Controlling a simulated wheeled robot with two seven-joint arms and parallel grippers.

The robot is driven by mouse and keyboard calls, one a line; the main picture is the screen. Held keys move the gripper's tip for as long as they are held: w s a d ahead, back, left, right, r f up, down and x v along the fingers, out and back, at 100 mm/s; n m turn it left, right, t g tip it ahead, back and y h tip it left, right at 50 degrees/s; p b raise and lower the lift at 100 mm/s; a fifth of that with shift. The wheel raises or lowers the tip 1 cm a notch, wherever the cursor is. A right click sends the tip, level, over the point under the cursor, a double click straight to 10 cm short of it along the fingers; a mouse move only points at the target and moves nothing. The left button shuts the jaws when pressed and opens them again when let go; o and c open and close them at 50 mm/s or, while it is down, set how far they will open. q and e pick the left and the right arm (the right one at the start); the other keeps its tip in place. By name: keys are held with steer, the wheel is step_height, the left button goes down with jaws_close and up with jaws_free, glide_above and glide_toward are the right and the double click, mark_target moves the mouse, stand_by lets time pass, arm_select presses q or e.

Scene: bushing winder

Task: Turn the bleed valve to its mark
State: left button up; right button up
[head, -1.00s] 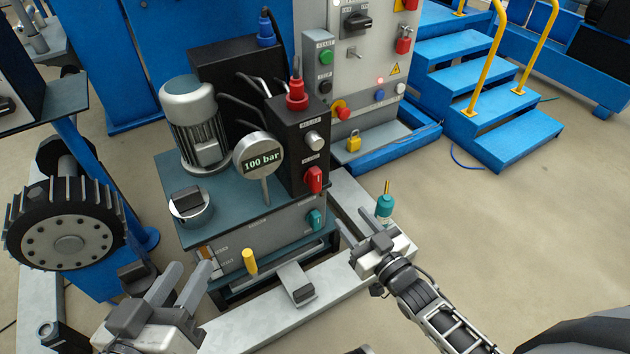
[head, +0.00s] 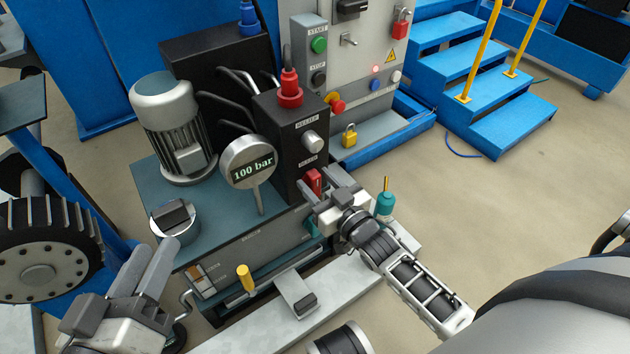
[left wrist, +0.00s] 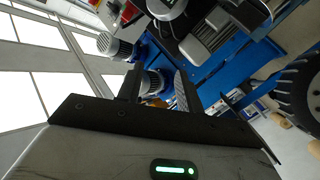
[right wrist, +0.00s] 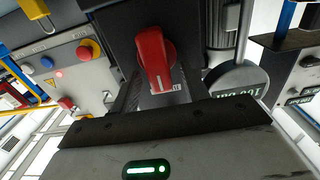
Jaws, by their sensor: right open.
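A red lever knob (head: 312,182) sits low on the front of the black valve block (head: 290,125), under a small label too blurred to read for certain. It fills the middle of the right wrist view (right wrist: 153,55), where a pale line shows near its lower end. My right gripper (head: 322,192) is open just in front of this knob, its fingers on either side of the knob's line; I cannot tell whether they touch it. A silver knob (head: 312,141) is above it on the block. My left gripper (head: 146,264) is open and empty, left of the power unit.
A round gauge (head: 250,163) reads 100 bar. A teal handle (head: 310,226) is partly hidden behind my right gripper. A yellow handle (head: 245,278) and a teal bottle (head: 385,204) stand near. The control cabinet (head: 375,50) is behind; open floor lies to the right.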

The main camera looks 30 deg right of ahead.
arm_select(q)
steer(key=shift+r, duration=0.15)
arm_select(e)
steer(key=shift+c, duration=0.6)
steer(key=c, duration=0.9)
steer(key=shift+o, duration=0.2)
